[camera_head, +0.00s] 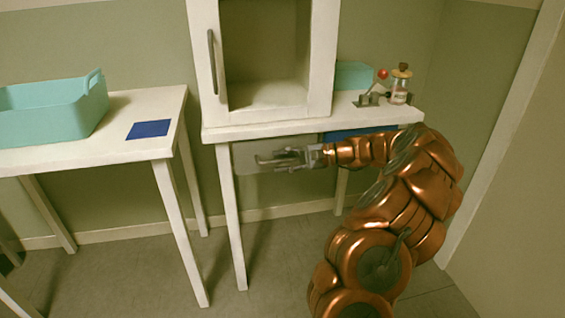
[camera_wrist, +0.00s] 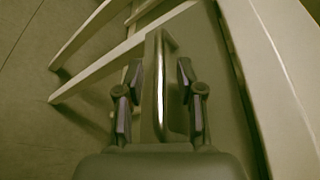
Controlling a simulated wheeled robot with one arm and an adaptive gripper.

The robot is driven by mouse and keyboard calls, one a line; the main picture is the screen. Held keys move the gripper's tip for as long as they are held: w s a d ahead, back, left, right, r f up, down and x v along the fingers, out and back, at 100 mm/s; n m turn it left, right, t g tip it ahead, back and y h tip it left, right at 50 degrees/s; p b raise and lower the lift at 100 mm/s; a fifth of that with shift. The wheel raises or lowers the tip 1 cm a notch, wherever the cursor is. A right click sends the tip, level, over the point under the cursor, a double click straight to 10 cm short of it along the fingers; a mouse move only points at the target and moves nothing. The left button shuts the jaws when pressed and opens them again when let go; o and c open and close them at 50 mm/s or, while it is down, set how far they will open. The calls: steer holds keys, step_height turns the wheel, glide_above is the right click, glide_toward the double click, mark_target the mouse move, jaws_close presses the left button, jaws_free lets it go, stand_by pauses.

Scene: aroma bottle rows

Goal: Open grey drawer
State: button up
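The grey drawer (camera_head: 244,152) is under the top of the right-hand white table, and its front also shows in the wrist view (camera_wrist: 208,40). Its bar handle (camera_wrist: 160,60) lies between the two fingers of my gripper (camera_wrist: 158,75). The fingers are apart, one on each side of the bar, with a visible gap on both sides, so the gripper is open around the handle. In the head view my gripper (camera_head: 270,160) is in front of the drawer and covers the handle and part of the front. The drawer looks closed, though my arm hides some of it.
A blue drawer (camera_head: 350,133) is right of the grey one. A white cabinet (camera_head: 265,112), a lever device with a red knob (camera_head: 369,99) and a jar (camera_head: 399,88) stand above. A left table (camera_head: 90,154) holds a teal bin (camera_head: 45,126) and blue mat (camera_head: 149,129).

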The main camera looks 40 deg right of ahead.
steer(key=shift+c, duration=0.4)
jaws_close()
